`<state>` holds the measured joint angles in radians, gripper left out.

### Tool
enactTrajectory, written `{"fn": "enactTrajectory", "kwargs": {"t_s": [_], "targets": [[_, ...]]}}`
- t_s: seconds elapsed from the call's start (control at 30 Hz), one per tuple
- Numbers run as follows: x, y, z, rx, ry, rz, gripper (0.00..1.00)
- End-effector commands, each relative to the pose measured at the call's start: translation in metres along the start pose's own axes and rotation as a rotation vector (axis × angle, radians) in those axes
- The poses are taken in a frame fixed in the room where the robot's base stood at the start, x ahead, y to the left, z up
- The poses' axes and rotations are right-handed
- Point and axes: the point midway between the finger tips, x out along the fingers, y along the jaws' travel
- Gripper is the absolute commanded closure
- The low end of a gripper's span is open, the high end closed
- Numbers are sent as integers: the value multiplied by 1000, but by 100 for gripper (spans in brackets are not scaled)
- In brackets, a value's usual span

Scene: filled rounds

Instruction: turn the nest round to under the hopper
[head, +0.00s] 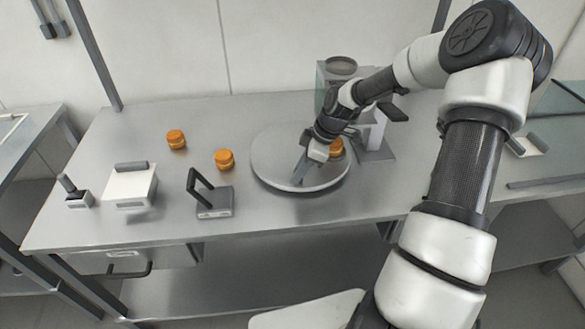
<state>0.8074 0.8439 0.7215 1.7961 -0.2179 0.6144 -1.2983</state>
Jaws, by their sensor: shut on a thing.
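A round grey turntable (270,158) lies on the steel bench. An orange jar (336,147) sits at its right side, partly hidden behind my wrist, so I cannot see clearly what holds it. The grey hopper (341,67) with a round opening stands behind the turntable, partly hidden by my arm. My gripper (300,173) points down at the front middle of the turntable. It is shut on a part of the turntable that its fingers hide.
Two orange jars (176,139) (224,159) stand left of the turntable. A grey stand with a black frame (214,203), a white-topped box (131,187) and a small black-handled block (76,195) stand along the front left. The back left of the bench is clear.

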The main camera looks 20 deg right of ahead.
Motion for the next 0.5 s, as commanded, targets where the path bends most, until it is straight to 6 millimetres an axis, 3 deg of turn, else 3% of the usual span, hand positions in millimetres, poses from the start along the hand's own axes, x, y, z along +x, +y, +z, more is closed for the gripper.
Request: {"fn": "enactTrajectory", "kwargs": {"t_s": [0.5], "targets": [[-8, 3, 18, -119, -1, -50, 100]]}}
